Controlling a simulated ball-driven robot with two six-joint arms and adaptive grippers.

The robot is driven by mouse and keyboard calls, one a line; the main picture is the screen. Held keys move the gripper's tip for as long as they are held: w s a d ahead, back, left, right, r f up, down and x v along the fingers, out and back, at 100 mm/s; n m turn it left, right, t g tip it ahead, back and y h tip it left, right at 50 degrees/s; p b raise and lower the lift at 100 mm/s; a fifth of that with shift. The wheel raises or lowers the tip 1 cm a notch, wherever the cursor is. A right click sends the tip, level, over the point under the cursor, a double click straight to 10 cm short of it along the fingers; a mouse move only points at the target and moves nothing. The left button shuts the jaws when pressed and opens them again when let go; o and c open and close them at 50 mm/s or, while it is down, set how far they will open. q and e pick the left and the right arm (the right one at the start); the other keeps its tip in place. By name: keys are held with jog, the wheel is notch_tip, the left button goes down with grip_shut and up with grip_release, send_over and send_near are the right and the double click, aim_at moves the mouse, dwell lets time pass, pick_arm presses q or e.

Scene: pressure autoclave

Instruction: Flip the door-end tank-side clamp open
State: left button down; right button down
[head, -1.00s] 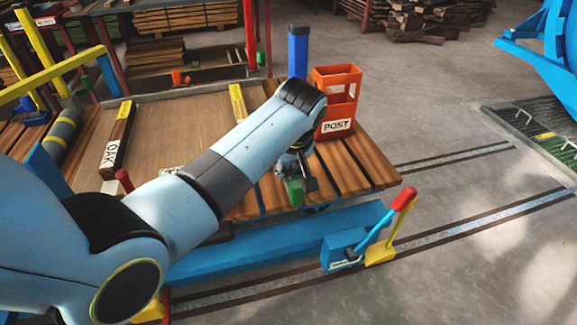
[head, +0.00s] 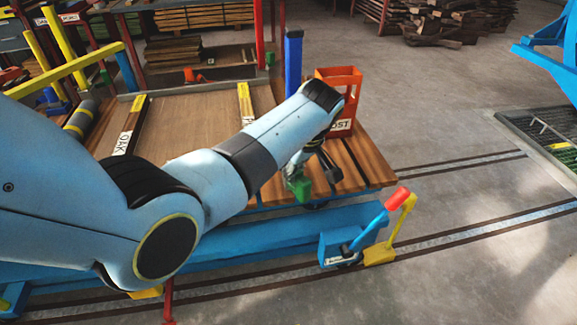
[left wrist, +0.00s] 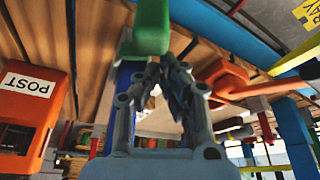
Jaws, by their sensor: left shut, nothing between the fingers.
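A green clamp part (head: 300,188) stands at the front edge of the plank-topped cart (head: 350,170), nearest the floor rails. It also shows in the left wrist view as a green block (left wrist: 152,28) just beyond the fingers. The fingers in the left wrist view (left wrist: 168,82) are shut and empty. I cannot tell whether they touch the green part, or how far the clamp is turned. The arm hides part of the cart deck. My right gripper is not in view.
A blue lever with a red handle (head: 397,198) rises beside a yellow piece (head: 380,255) at the front. Open floor with rails lies right.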

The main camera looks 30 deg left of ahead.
aim_at(307, 176)
pick_arm(q)
jog(key=shift+d+n, duration=0.2)
jog(key=shift+n, duration=0.3)
jog(key=shift+d+f+n+g, duration=0.1)
jog(key=shift+d+n+g, duration=0.05)
jog(key=shift+n+g, duration=0.2)
jog(key=shift+w+d+n+g+b, duration=0.15)
jog(key=shift+d+n+g+b, duration=0.15)
jog(key=shift+d+n, duration=0.5)
jog(key=shift+n, duration=0.65)
jog(key=shift+w+d+n+g, duration=0.15)
jog(key=shift+d+n+g, duration=0.15)
jog(key=shift+n, duration=0.2)
jog(key=shift+w+d, duration=0.3)
jog(key=shift+d, duration=0.15)
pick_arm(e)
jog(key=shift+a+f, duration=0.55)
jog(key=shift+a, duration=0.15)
pick_arm(q)
jog(key=shift+b, duration=0.3)
jog(key=shift+w, duration=0.1)
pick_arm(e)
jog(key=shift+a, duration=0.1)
